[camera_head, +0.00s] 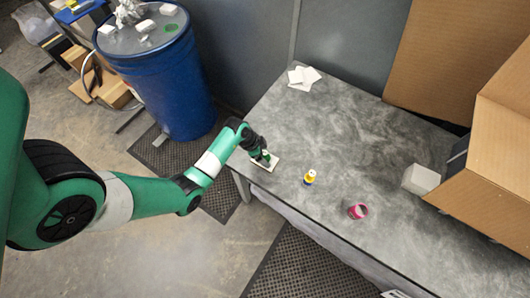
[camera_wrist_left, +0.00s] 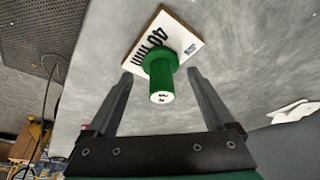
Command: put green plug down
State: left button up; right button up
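The green plug (camera_wrist_left: 160,62) has a wide green collar and a pale end facing the left wrist camera. It appears to stand on a white card (camera_wrist_left: 183,37) marked "40 mm". The card (camera_head: 271,165) lies near the left corner of the grey table in the head view. My left gripper (camera_head: 263,158) is over the card, pointing down. In the left wrist view my left gripper's fingers (camera_wrist_left: 159,77) are spread on either side of the plug, with a visible gap on both sides. My right gripper is in neither view.
On the grey table (camera_head: 330,125) stand a yellow, white and blue item (camera_head: 309,177) and a pink cup (camera_head: 357,211). White pieces (camera_head: 303,77) lie at the back. A blue drum (camera_head: 170,85) stands left.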

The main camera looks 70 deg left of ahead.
pick_arm(q)
jog(key=shift+r, duration=0.15)
jog(key=shift+r, duration=0.35)
jog(key=p+v, duration=0.4)
jog(key=v, duration=0.7)
jog(key=shift+p, duration=0.3)
jog(key=shift+s+r, duration=0.1)
jog(key=shift+s, duration=0.05)
